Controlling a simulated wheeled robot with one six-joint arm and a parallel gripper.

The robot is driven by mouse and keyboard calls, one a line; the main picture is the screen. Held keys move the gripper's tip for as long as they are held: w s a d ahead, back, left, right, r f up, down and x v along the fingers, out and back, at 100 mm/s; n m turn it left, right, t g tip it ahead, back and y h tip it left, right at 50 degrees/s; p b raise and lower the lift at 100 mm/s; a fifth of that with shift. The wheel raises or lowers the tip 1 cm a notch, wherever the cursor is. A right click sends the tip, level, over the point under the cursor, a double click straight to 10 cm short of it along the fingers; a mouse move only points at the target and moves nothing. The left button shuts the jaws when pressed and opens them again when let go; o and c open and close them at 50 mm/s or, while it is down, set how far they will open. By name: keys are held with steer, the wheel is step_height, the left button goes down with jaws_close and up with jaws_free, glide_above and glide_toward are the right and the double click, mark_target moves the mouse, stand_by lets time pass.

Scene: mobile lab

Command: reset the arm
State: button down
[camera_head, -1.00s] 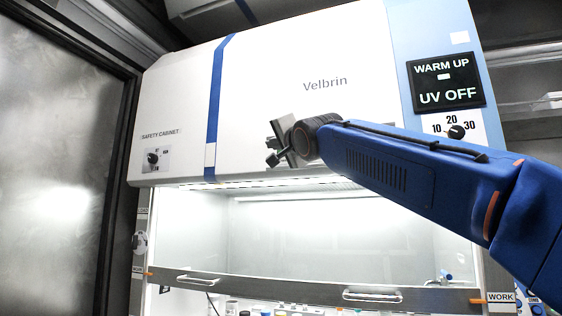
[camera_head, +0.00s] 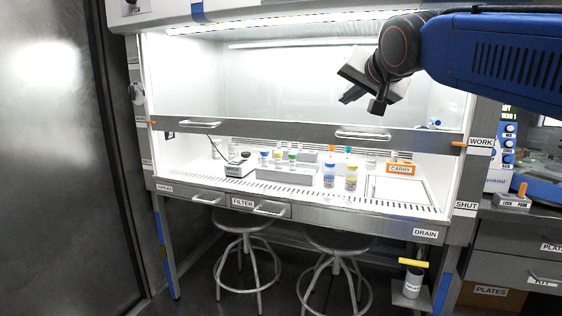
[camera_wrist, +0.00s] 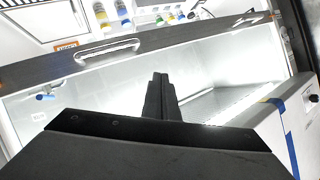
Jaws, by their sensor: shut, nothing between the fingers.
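My gripper (camera_head: 365,98) is at the end of my blue arm, at the upper right in the head view. It hangs in front of the safety cabinet's opening, above the sash handle bar, and appears apart from everything. In the wrist view my gripper's fingers (camera_wrist: 160,88) are together with nothing between them. The safety cabinet (camera_head: 300,207) is lit inside, and its metal sash bar (camera_head: 270,132) crosses the opening at mid-height.
Inside the cabinet stand several capped bottles, including a yellow-labelled bottle (camera_head: 351,178), a grey rack (camera_head: 284,176) and an orange CARRY box (camera_head: 401,168). Two stools (camera_head: 245,225) stand below. A metal door or wall panel (camera_head: 55,170) is at left; a side bench (camera_head: 510,212) is at right.

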steer(key=s+d+f+n+g, duration=0.1)
steer(key=s+d+f+g, duration=0.2)
steer(key=s+f, duration=0.7)
steer(key=s+d+f+n+g+h, duration=0.1)
steer(key=s+d+f, duration=0.4)
steer(key=s+f, duration=0.5)
steer(key=s+d+f+n+g+h, duration=0.1)
steer(key=s+d+f+g, duration=0.3)
steer(key=s+f, duration=0.6)
step_height(320, 180, down, 13)
steer(key=shift+s+d+n+g, duration=0.3)
steer(key=shift+d+n, duration=0.2)
steer(key=shift+n, duration=0.1)
